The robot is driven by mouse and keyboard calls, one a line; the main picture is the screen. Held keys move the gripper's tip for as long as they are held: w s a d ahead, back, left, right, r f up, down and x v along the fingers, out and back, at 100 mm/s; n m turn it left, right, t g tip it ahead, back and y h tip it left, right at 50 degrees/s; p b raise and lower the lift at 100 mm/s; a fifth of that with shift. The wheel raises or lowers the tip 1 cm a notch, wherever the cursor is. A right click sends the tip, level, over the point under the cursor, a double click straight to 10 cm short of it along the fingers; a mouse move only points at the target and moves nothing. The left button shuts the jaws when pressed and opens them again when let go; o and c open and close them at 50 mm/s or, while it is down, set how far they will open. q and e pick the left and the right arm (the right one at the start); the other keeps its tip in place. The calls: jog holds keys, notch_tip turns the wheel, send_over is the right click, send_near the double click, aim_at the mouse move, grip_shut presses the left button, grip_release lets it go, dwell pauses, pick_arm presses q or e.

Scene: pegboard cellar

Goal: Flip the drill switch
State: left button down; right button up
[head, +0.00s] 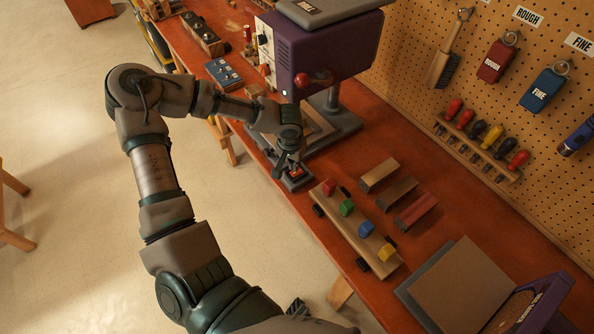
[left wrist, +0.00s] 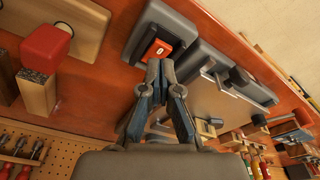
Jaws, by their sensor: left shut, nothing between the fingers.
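The drill switch is a red rocker (head: 296,171) in a dark grey housing at the near end of the drill's base; the red rocker also shows in the left wrist view (left wrist: 158,50). The drill press (head: 335,45) has a purple head, a red-knobbed lever and a small green light. My left gripper (head: 289,167) is directly over the switch, pointing down. In the left wrist view its closed, empty fingertips (left wrist: 160,68) are at the rocker's edge. I cannot tell whether they touch it.
A wooden toy car (head: 350,238) with coloured pegs and several wood blocks (head: 397,193) lie on the red bench near the switch. A blue box with buttons (head: 224,73) stands beyond my forearm. A pegboard (head: 420,90) with tools runs along the right. An open purple case (head: 535,305) is near.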

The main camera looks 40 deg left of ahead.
aim_at(294, 173)
dwell(0.3)
pick_arm(q)
jog(key=shift+f+b, duration=1)
jog(key=shift+f, duration=0.35)
dwell(0.5)
jog(key=shift+r+p, duration=0.7)
jog(key=shift+r, duration=0.15)
notch_tip(294, 173, up, 6)
jog(key=p, duration=0.4)
jog(key=shift+f, duration=0.25)
jog(key=shift+f, duration=0.1)
